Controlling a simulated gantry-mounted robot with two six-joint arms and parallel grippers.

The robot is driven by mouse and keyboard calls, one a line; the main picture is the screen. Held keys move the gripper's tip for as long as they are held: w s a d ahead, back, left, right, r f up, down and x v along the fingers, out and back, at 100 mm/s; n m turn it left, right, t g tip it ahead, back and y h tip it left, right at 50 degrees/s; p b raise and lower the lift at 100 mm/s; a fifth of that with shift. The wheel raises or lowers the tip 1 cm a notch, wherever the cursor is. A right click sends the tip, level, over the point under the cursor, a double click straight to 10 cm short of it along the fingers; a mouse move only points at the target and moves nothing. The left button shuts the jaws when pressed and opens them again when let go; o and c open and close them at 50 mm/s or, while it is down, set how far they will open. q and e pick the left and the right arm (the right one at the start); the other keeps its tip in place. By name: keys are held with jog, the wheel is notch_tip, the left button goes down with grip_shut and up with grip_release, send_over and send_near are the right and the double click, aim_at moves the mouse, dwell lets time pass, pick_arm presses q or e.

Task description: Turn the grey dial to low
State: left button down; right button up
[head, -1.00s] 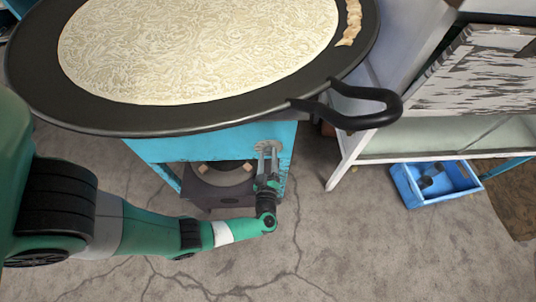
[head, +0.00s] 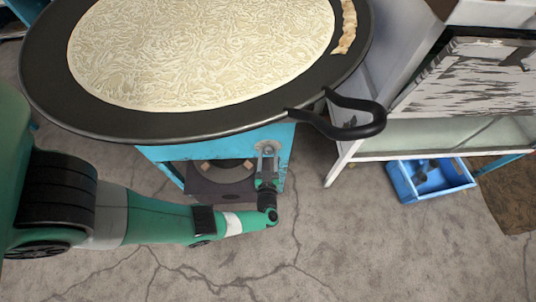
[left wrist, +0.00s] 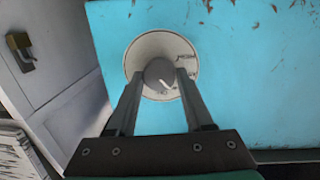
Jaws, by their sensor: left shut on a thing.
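The grey dial (left wrist: 160,76) sits on a pale round plate (left wrist: 150,45) on the turquoise stove panel (left wrist: 230,60) in the left wrist view. A white pointer mark on the dial points toward the lower right there. My left gripper (left wrist: 160,82) is shut on the dial, one finger on each side. In the head view my left gripper (head: 266,158) reaches the stove front (head: 220,147) under the pan, and the dial is mostly hidden by the fingers. My right gripper is not in view.
A large black pan (head: 190,128) with a milky, wrinkled layer (head: 200,50) sits above the stove. Its handle (head: 350,130) juts out to the right over the floor. A blue crate (head: 430,185) stands under a white cabinet at right. The front floor is clear.

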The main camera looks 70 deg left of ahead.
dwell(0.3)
pick_arm(q)
jog(key=shift+c, duration=1.4)
grip_release()
jog(key=shift+d, duration=0.1)
jog(key=shift+s+d, duration=0.15)
jog(key=shift+d, duration=0.2)
jog(key=p+v, duration=0.1)
jog(key=v, duration=0.9)
jog(key=shift+s+d+p, duration=0.15)
jog(key=shift+d+p, duration=0.15)
jog(key=shift+p, duration=0.1)
jog(key=shift+r, duration=0.15)
